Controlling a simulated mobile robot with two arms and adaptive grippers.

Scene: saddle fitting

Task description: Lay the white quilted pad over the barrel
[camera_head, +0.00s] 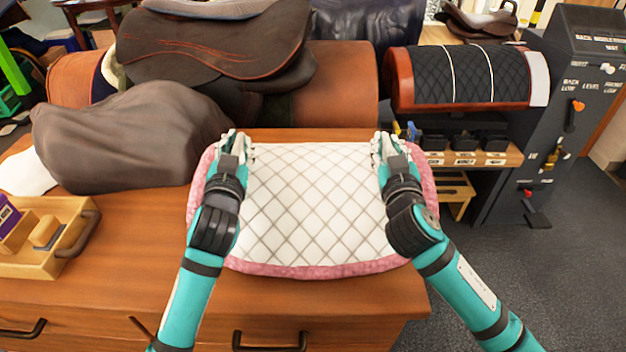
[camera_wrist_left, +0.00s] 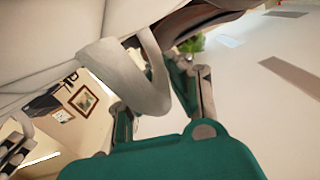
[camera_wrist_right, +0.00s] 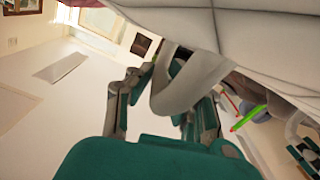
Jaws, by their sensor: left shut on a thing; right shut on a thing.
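The white quilted pad (camera_head: 312,215) with a pink border is spread flat over the wooden cabinet top; I cannot tell whether it touches the wood. My left gripper (camera_head: 234,148) is shut on its far left part, and my right gripper (camera_head: 385,148) on its far right part. A pale grey loop under the pad sits between the fingers in the left wrist view (camera_wrist_left: 150,90) and the right wrist view (camera_wrist_right: 185,85). A tan-brown barrel (camera_head: 345,85) lies behind the pad, partly hidden by a dark brown saddle (camera_head: 215,45). Another barrel (camera_head: 403,80), at right, carries a black quilted cover.
A grey-brown covered mound (camera_head: 130,135) stands left of the pad. A wooden tray (camera_head: 45,265) sits at the front left. A dark control cabinet (camera_head: 570,110) stands at the right. Bare wood shows left of the pad.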

